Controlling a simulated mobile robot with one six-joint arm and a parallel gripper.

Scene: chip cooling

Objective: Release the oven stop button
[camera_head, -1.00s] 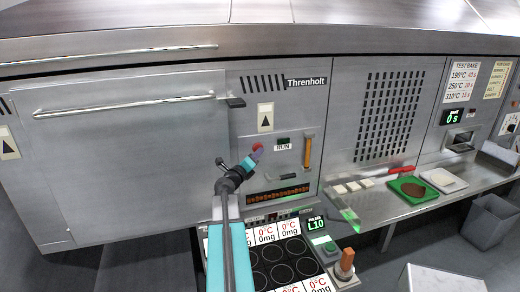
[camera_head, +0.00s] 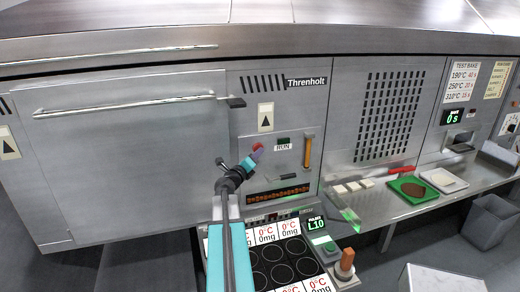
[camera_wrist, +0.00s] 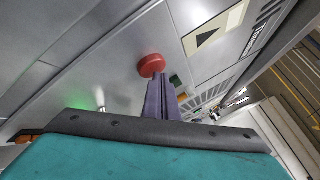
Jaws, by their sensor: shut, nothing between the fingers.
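The oven stop button is a red mushroom-shaped knob (camera_wrist: 151,65) on the grey panel, seen in the wrist view just beyond my fingertips. In the head view a small part of the red button (camera_head: 257,147) shows at the tip of my gripper (camera_head: 250,158). My gripper has purple fingers, which also show in the wrist view (camera_wrist: 158,95). The fingers are shut and empty. Their tips are at or very close to the button's lower edge; I cannot tell whether they touch it.
The closed oven door (camera_head: 130,160) is at left. Below are a hotplate panel (camera_head: 282,262) and a shelf with a green tray (camera_head: 408,196).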

